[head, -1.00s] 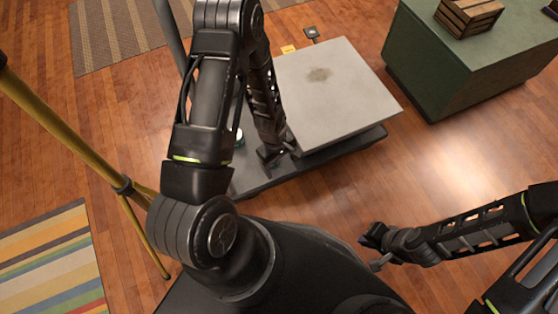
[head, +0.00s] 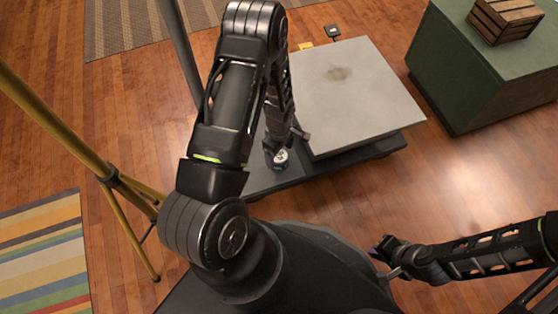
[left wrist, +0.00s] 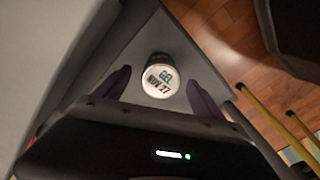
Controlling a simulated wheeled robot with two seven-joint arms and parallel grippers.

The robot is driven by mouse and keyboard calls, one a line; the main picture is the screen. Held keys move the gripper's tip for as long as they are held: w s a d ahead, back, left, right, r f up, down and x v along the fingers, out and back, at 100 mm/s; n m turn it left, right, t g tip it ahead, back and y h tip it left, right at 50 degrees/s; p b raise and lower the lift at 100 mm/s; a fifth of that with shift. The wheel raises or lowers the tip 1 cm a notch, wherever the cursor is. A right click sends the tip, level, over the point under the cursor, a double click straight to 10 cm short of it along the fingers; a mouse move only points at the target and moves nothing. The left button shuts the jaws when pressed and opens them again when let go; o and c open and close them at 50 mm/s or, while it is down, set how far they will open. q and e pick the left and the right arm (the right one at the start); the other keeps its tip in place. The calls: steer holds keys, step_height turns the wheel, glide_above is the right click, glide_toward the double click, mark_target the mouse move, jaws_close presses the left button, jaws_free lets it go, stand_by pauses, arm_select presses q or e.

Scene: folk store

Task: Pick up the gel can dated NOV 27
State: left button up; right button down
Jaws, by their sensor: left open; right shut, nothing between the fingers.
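The gel can (left wrist: 160,77) has a white lid reading "GEL NOV 27" and a dark side. It stands on the dark lower shelf of a grey stand, and in the head view the can (head: 281,159) shows at my left gripper's tip. My left gripper (head: 284,145) is open above it. In the left wrist view the can appears between the two spread fingers of the left gripper (left wrist: 158,86), slightly beyond the tips; contact cannot be told. My right gripper (head: 384,258) is shut and empty, low at the right over the floor.
The stand's raised grey plate (head: 360,100) is right beside my left gripper. A yellow tripod (head: 100,160) stands at the left. A green block (head: 480,75) with a wooden crate (head: 503,20) is at the back right. Clear wooden floor lies between.

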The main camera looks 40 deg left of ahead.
mark_target(279, 160)
arm_select(q)
step_height(279, 160, down, 5)
steer(key=b, duration=0.2)
steer(key=shift+f+b, duration=0.15)
steer(key=shift+b, duration=0.25)
stand_by(0.5)
steer(key=c, duration=1.6)
step_height(279, 160, up, 10)
steer(key=p, duration=0.4)
